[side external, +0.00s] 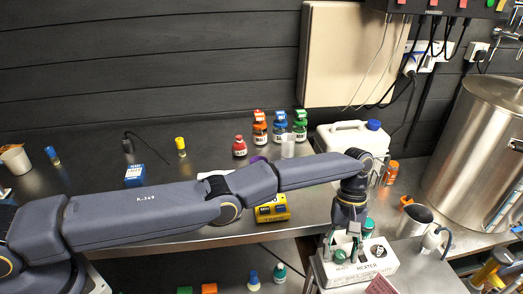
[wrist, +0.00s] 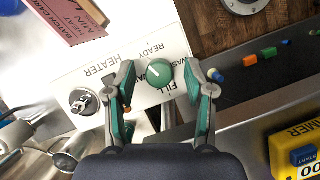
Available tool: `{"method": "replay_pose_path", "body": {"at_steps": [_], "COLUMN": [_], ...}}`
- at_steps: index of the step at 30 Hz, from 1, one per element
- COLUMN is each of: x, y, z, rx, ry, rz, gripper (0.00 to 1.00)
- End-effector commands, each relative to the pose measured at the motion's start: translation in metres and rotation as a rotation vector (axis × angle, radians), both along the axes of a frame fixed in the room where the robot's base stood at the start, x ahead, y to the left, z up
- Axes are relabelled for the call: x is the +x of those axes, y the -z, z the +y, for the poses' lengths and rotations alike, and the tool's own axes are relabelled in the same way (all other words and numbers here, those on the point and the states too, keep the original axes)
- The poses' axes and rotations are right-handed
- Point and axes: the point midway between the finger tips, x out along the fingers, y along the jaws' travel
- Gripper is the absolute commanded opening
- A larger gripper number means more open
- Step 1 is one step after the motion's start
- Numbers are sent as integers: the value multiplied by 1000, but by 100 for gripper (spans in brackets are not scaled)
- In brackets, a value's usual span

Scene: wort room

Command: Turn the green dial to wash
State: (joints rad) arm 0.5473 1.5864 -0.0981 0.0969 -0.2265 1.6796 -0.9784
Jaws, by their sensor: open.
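The green dial (wrist: 160,73) sits on the white heater panel (wrist: 72,77), whose lettering appears upside down in the wrist view. A short pale mark shows on the dial's left part; which label it marks I cannot tell. In the side view my gripper (side external: 346,242) points down at the panel (side external: 356,272); the dial is hard to tell from the green pads there.
A silver key-like switch (wrist: 84,101) is on the panel left of the dial. A yellow timer (wrist: 296,152) lies at lower right. A steel jug (side external: 414,220) and large steel vessel (side external: 478,145) stand right of my gripper. Coloured bottles (side external: 280,129) stand behind my arm.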

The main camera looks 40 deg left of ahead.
Motion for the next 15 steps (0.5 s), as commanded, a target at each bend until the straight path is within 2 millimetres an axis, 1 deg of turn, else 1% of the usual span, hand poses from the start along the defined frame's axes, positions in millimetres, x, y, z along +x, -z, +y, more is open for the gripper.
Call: {"method": "replay_pose_path", "body": {"at_steps": [2,5,12,15], "x": [1,1,0,0], "y": [-5,-19,-70,-85], "z": [0,-1,0,0], "rx": [-1,-3,-2,-1], "ry": [-1,-1,0,1], "rz": [-2,-3,-2,-1], "gripper": [54,54,54,54]}}
